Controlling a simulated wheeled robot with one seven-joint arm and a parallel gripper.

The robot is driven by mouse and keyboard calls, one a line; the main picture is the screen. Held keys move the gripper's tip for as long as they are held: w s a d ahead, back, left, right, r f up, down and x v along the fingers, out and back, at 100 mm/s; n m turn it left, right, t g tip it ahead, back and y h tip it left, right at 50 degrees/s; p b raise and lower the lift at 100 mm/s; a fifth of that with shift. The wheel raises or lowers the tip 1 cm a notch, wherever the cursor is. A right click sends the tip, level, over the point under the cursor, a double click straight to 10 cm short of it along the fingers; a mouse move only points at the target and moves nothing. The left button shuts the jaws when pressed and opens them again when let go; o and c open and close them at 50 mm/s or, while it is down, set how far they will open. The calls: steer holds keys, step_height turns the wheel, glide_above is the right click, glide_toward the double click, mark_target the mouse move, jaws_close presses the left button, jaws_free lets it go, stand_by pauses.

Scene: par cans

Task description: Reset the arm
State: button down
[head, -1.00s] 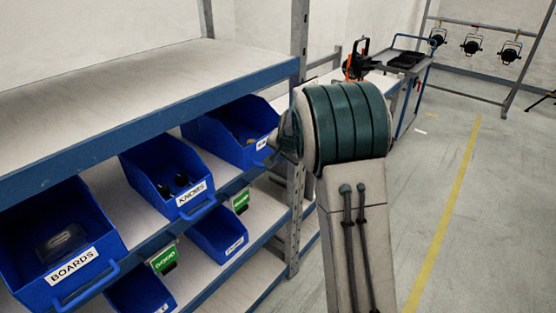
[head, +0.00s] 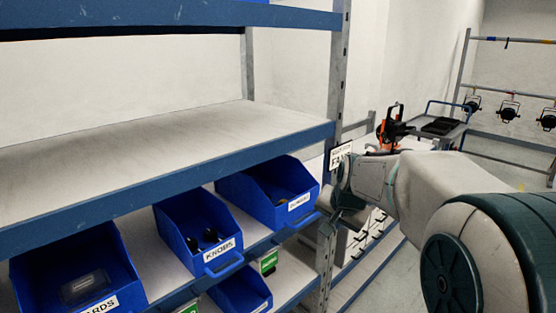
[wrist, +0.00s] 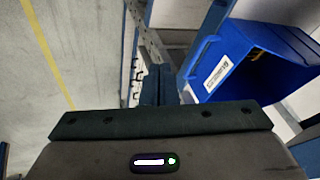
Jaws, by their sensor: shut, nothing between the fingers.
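My gripper (wrist: 160,75) shows in the wrist view as two dark fingers pressed together, with nothing between them. A blue bin (wrist: 232,45) with a white label is just to their right there, apart from them. In the head view my arm reaches in from the lower right, and its wrist end is by the front shelf post, right of the rightmost blue bin (head: 262,190). The fingertips cannot be made out clearly in the head view.
Left of that bin stand the KNOBS bin (head: 190,232) and a bin (head: 60,262) whose label is cut off. The shelf above (head: 130,150) is bare. The shelf post (head: 338,80) is close to my wrist. A cart with an orange-and-black item (head: 392,130) stands beyond.

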steer(key=s+a+f+n+g, duration=0.1)
steer(key=s+f+n, duration=0.1)
steer(key=s, duration=1.1)
steer(key=s+a+f+n+g, duration=0.1)
steer(key=s+f+n, duration=0.2)
steer(key=s, duration=0.9)
steer(key=shift+s+n+g+h, duration=0.3)
steer(key=shift+s+n+g, duration=0.1)
steer(key=shift+n, duration=0.6)
